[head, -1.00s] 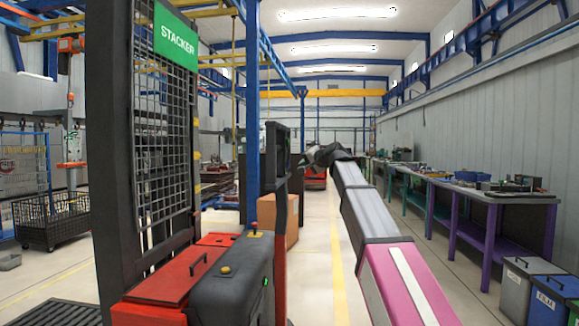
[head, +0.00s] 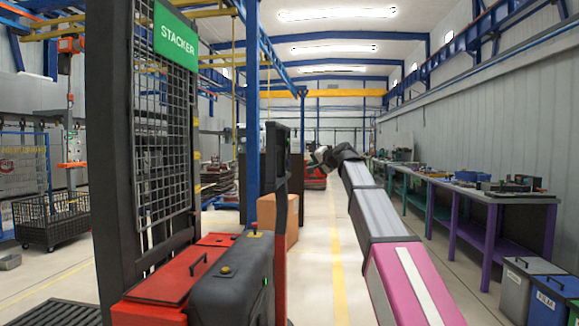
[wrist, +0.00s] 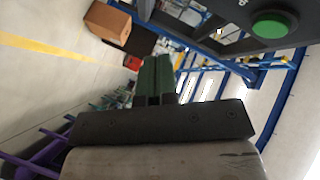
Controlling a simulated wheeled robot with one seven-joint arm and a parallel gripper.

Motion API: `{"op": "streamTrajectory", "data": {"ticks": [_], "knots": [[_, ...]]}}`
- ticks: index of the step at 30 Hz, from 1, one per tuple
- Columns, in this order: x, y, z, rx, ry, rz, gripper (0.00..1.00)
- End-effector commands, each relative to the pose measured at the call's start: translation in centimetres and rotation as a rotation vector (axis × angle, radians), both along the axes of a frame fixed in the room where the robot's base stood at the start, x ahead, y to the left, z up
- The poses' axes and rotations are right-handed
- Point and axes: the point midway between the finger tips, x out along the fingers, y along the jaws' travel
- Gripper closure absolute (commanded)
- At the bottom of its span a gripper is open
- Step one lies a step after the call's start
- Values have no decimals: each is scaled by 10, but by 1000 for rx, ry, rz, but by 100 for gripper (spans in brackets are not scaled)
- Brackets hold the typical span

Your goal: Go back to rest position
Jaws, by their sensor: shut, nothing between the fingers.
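My gripper shows in the wrist view (wrist: 158,75) as two dark green fingers side by side, closed together with nothing between them. In the head view my arm reaches forward over the aisle, raised above the floor. The gripper's fingertips cannot be made out there. The wrist view looks tilted, with a dark panel carrying a round green button (wrist: 272,24) at the upper right, apart from the fingers.
A red and black stacker (head: 200,275) with a mesh mast stands close on the left. A cardboard box (head: 291,234) sits behind it. Workbenches (head: 490,198) and bins (head: 552,300) line the right wall. The aisle floor (head: 325,270) between is free. A black mesh cart (head: 52,222) stands far left.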

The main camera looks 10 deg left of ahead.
Motion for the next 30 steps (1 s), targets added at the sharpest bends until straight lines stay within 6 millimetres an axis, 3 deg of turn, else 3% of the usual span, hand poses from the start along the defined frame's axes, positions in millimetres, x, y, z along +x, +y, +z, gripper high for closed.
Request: {"op": "streamTrajectory", "data": {"ticks": [5, 8, 14, 20, 30], "knots": [[-1, -2, -12, -13, 10, -2, 100], [-2, -9, -45, -52, 35, -9, 100], [-12, -31, -154, -190, 126, -22, 100], [-35, -58, -262, -336, 228, -22, 100], [-102, -107, -425, -575, 410, 6, 100]]}}
